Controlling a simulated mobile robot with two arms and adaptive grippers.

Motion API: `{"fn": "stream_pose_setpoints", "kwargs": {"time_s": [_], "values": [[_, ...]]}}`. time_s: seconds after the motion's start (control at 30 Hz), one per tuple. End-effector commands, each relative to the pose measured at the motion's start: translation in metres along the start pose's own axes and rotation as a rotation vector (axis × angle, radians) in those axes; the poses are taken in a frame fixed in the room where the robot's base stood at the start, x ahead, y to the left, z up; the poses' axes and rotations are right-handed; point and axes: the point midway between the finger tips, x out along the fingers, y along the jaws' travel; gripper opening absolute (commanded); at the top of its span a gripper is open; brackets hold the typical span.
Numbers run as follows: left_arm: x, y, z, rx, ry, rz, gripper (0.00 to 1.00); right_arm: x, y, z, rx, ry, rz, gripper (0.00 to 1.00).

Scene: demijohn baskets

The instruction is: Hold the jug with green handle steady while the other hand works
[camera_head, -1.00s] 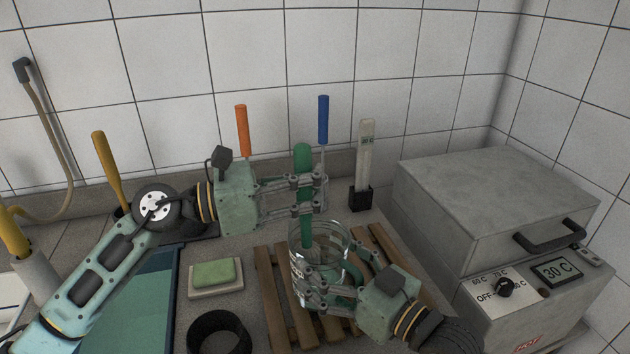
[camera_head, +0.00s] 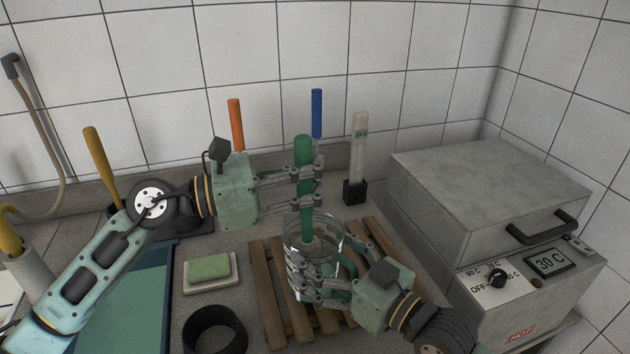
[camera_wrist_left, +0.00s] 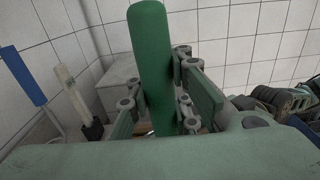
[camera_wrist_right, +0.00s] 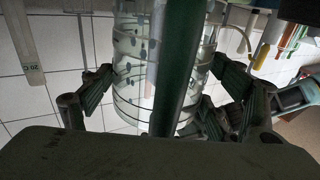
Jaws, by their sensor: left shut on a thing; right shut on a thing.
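The clear glass jug (camera_head: 303,258) stands on a wooden slatted rack. Its green handle (camera_wrist_right: 180,70) runs vertically in front of the glass in the right wrist view. My right gripper (camera_head: 320,280) is shut on the jug from the right, with its fingers on either side of the handle, beside the glass. My left gripper (camera_head: 303,188) is shut on the thick green handle (camera_head: 304,152) of an upright tool above the jug. The tool's lower part reaches into the jug and is partly hidden. The left wrist view shows this tool handle (camera_wrist_left: 152,60) between the fingers.
A grey box unit (camera_head: 490,200) with a dial and a 30 C display stands to the right. Behind are orange (camera_head: 236,125) and blue (camera_head: 317,113) handles and a measuring cylinder (camera_head: 358,150). A green soap block (camera_head: 209,267) and black ring (camera_head: 214,330) lie left of the rack (camera_head: 270,300).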

Motion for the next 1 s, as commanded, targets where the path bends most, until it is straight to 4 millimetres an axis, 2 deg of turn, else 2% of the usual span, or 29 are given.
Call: {"fn": "stream_pose_setpoints", "kwargs": {"time_s": [1.0], "values": [[-0.001,0.002,0.104,0.004,-0.002,0.001,0.00,0.000,-0.001,0.002,0.004,-0.004,-0.001,0.33]]}}
